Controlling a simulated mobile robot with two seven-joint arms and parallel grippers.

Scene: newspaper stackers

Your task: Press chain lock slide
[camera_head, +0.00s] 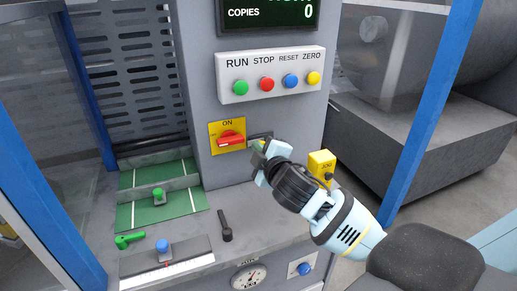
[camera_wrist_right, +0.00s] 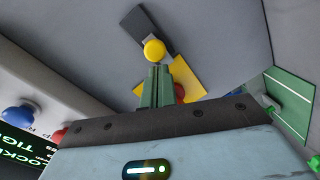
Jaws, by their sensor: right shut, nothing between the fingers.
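A dark grey plate with a round yellow knob (camera_wrist_right: 154,50) is on the grey panel in the wrist view; it looks like the chain lock slide. In the head view only the dark end of the plate (camera_head: 261,135) shows, just right of the red-and-yellow ON switch (camera_head: 231,138). My right gripper (camera_head: 261,150) is at the panel in front of the plate and hides most of it. Its green fingers (camera_wrist_right: 155,87) are shut and empty, with tips just below the knob in the wrist view. I cannot tell whether they touch it. My left gripper is not in view.
Above is a white panel (camera_head: 267,90) with RUN, STOP, RESET and ZERO buttons. A yellow JOG box (camera_head: 321,163) stands right of my gripper. A black lever (camera_head: 225,226) and a blue-knobbed slider (camera_head: 163,247) are on the ledge below. Blue posts (camera_head: 432,105) stand at both sides.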

